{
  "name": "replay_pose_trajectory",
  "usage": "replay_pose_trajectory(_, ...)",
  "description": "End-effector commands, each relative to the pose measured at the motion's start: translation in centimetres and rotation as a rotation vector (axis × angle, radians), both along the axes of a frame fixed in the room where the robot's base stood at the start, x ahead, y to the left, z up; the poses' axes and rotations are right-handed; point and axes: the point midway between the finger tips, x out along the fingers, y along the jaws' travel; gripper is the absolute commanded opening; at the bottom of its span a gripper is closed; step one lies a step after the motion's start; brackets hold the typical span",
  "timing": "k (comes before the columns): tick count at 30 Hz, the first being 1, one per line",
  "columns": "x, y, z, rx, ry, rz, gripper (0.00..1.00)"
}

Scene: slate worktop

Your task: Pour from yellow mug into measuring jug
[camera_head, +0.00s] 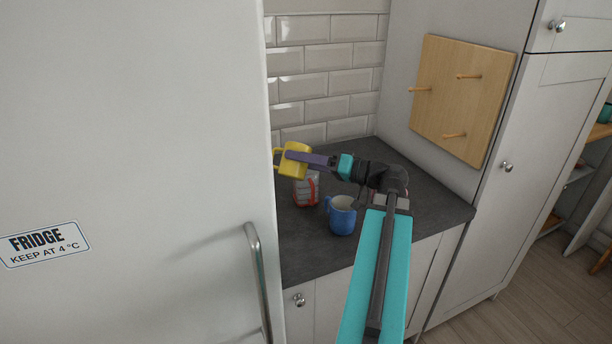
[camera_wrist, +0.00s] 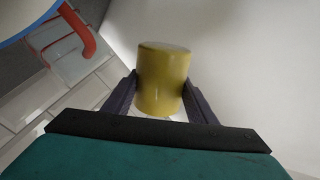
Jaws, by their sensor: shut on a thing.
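The yellow mug (camera_head: 296,161) is held in my gripper (camera_head: 284,157) above the back left of the worktop, close to the fridge's edge. In the wrist view the yellow mug (camera_wrist: 162,82) sits between the two dark fingers (camera_wrist: 160,92), which are shut on it. The mug's opening and contents are hidden in both views. The measuring jug (camera_head: 305,190), clear with a red handle, stands on the worktop below the mug and fingers; its top is partly hidden. Its red handle (camera_wrist: 82,38) shows at the upper left of the wrist view.
A blue mug (camera_head: 341,217) stands on the slate worktop (camera_head: 415,210) in front and right of the jug. The fridge (camera_head: 150,120) walls off the left side. A wooden peg board (camera_head: 463,98) hangs on the right.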

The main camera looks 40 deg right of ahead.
Motion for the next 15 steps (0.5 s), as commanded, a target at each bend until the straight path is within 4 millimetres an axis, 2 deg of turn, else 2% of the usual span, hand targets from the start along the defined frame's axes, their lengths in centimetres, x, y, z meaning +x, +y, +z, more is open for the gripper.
replay_pose_trajectory(15, -0.30, 0.68, 0.51, -0.133, -0.060, 0.000, 0.19)
